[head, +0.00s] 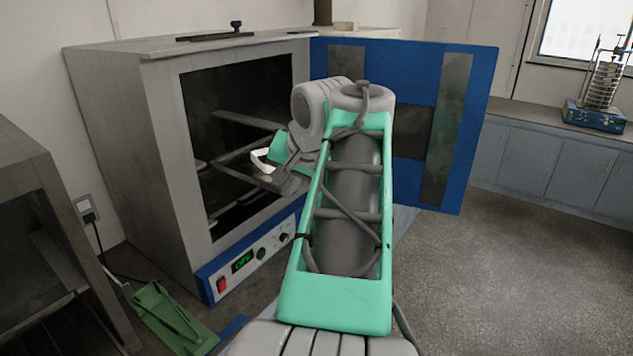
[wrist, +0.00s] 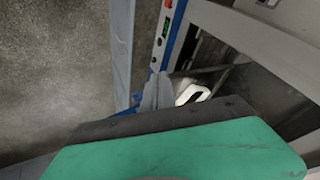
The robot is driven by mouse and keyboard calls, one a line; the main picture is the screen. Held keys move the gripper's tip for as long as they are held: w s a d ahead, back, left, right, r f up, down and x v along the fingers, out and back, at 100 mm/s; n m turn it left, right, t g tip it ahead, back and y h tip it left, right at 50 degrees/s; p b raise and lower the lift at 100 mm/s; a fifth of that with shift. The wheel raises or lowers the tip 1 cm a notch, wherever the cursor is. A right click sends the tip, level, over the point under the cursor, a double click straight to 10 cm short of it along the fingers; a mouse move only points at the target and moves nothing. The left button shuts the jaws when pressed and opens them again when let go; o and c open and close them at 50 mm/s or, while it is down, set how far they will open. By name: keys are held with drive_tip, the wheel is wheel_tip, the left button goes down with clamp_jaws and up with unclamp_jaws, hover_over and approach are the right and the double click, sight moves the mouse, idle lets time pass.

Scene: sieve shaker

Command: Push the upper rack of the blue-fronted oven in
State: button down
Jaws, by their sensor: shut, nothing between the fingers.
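The blue-fronted oven (head: 165,150) stands at the left with its blue door (head: 455,130) swung wide open to the right. Inside the dark chamber, thin grey bars of the upper rack (head: 240,148) run across at about mid height. How far the rack sticks out is hard to tell. My gripper (head: 262,160) is at the oven's opening, its pale fingertip piece close to the rack bars. Contact with them cannot be told. The gripper is shut and empty. In the wrist view the pale fingertip (wrist: 192,94) shows beside the opening; my green hand hides much below.
The oven's control panel (head: 262,250) lies below the opening. A green object (head: 170,315) lies at lower left, near a grey cabinet (head: 40,250). A sieve shaker (head: 600,100) stands on the far right bench. The floor (head: 500,280) at right is clear.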

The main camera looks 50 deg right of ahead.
drive_tip(key=s+d+r+m+h, duration=0.2)
drive_tip(key=s+d+r+m, duration=0.1)
drive_tip(key=s+d, duration=0.45)
drive_tip(key=w+d+f, duration=0.3)
drive_tip(key=w+f, duration=0.4)
drive_tip(key=w, duration=0.2)
drive_tip(key=shift+w+d+f+b, duration=0.25)
drive_tip(key=shift+w+d+b, duration=0.05)
drive_tip(key=shift+w+d, duration=0.1)
drive_tip(key=shift+a, duration=0.1)
